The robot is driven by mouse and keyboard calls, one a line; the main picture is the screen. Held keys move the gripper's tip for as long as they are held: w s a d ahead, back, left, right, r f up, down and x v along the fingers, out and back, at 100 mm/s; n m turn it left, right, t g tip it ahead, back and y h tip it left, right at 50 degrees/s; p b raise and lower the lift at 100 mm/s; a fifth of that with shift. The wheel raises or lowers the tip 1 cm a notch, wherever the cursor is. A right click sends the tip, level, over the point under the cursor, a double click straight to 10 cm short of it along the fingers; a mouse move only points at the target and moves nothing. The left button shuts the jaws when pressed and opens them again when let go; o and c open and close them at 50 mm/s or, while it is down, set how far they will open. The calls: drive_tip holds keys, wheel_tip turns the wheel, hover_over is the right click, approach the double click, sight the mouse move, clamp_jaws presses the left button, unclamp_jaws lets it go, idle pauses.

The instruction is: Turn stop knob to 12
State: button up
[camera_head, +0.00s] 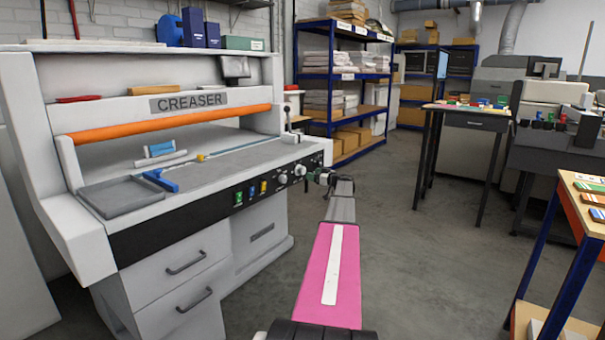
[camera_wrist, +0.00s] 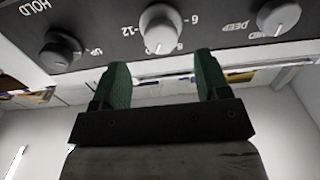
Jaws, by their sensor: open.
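A light grey knob (camera_wrist: 160,29) sits in the middle of the wrist view, with a 12, a 6 and a partly covered 8 around it. Its white pointer line faces down in that picture, near the 8. It appears to be the right one of two pale knobs (camera_head: 300,170) on the creaser's black panel in the head view. My gripper (camera_wrist: 161,68) is open, its two green fingers apart below the knob, with nothing between them. In the head view my gripper (camera_head: 322,178) is at the panel's right end. No contact with the knob is visible.
A dark knob (camera_wrist: 60,50) is left and another grey knob (camera_wrist: 278,16) right of the middle one. The creaser (camera_head: 190,104) has coloured switches (camera_head: 251,192) and a lever (camera_head: 289,120). A shelf rack (camera_head: 345,70) stands behind; the floor (camera_head: 420,240) right of my arm is clear.

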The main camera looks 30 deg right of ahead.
sight(304, 172)
drive_tip(key=x, duration=0.7)
drive_tip(key=shift+w+a, duration=0.1)
drive_tip(key=shift+w, duration=0.1)
drive_tip(key=c, duration=0.9)
